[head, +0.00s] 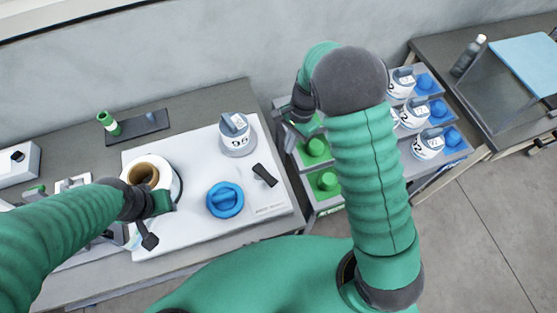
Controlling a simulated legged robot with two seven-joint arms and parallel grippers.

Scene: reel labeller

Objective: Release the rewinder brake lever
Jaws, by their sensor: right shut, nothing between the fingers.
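The reel labeller is a white base plate (262,215) on a grey bench. A white roll with a brown core (144,173) stands at its left. A blue round knob (225,200) sits in the middle, with a white numbered unit (238,135) behind it. A short black bar (265,175) lies right of the knob. I cannot tell which part is the rewinder brake lever. My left gripper (158,203) is over the roll's front right edge; its fingers are unclear. A small black piece (149,242) shows just below it. My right gripper (290,138) is shut and empty, right of the plate.
A stepped rack with green knobs (316,147), blue knobs (424,82) and white numbered units (428,144) stands to the right, partly behind my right arm. A dark tray (140,128) with a green-and-white cylinder (109,123) lies at the back left. A bottle (468,55) stands far right.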

